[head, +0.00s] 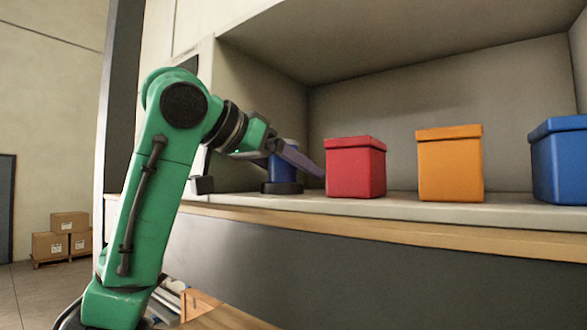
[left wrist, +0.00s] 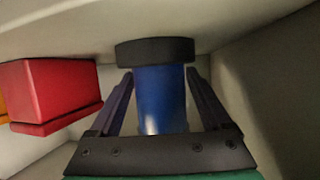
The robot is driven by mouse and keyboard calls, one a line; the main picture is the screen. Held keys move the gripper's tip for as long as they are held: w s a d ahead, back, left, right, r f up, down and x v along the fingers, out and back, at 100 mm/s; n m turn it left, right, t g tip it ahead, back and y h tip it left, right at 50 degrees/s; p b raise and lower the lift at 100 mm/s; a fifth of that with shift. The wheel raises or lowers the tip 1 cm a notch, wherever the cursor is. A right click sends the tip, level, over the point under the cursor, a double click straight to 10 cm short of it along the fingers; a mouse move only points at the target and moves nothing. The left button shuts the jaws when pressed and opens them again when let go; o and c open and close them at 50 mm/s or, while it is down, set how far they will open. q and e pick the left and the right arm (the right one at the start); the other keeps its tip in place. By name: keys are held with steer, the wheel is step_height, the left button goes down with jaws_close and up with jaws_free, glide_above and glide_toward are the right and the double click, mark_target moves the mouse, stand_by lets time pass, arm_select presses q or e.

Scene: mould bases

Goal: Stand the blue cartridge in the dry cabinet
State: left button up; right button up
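The blue cartridge (head: 285,165) stands upright on its wide black base, on the floor of the pale cabinet bay (head: 400,209), near its left wall. The left wrist view, which looks upside down, shows the cartridge's blue body (left wrist: 160,100) with the black base above it. My left gripper (head: 305,163) reaches in from the left at cartridge height. Its fingers lie on either side of the blue body, with narrow gaps in the left wrist view (left wrist: 160,85); it looks open around the cartridge. The fingers and palm hide part of the cartridge. My right gripper is not in view.
A red box (head: 355,168), an orange box (head: 450,165) and a blue box (head: 560,162) stand in a row to the right. The red box is closest to my left gripper. The bay's wooden front edge (head: 400,232) runs below. Cartons (head: 50,245) stand far left.

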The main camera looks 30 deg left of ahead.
arm_select(q)
steer(key=shift+d, duration=0.1)
steer(key=shift+s, duration=0.1)
steer(key=shift+s+a+r, duration=0.1)
steer(key=shift+s+a, duration=0.1)
steer(key=shift+a, duration=0.05)
steer(key=b+v, duration=0.3)
steer(key=v, duration=0.8)
steer(key=shift+s+r, duration=0.1)
steer(key=shift+s, duration=0.15)
